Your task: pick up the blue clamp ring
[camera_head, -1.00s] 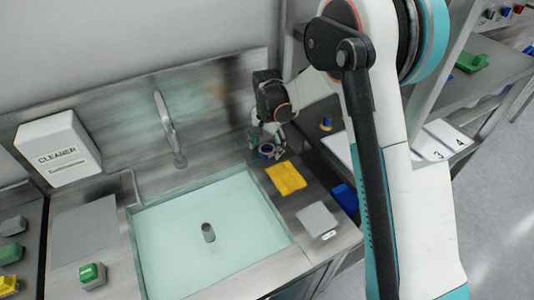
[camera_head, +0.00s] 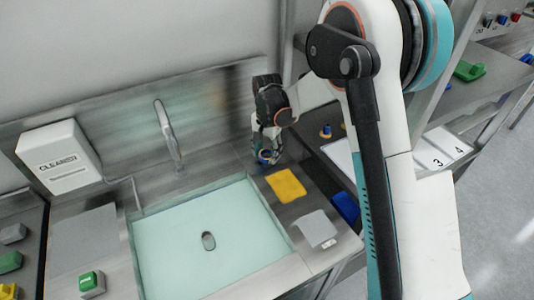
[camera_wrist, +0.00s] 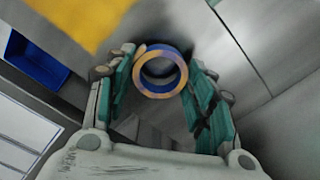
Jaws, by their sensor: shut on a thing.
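The blue clamp ring (camera_head: 268,157) is at the far right corner of the steel sink counter. In the wrist view the ring (camera_wrist: 160,72) is blue on its outside with a tan face, and its open hole shows. My gripper (camera_head: 266,148) is over it, fingers pointing down. In the wrist view my gripper (camera_wrist: 161,80) has its teal finger pads on either side of the ring, and it is shut on the ring. Whether the ring is clear of the counter I cannot tell.
A yellow cloth (camera_head: 287,185) and a grey pad (camera_head: 317,228) lie beside the sink basin (camera_head: 200,270). The faucet (camera_head: 167,130) stands behind the basin. A blue bin (camera_head: 345,203) sits right of the counter. Another blue and yellow piece (camera_head: 326,131) stands on the surface to the right.

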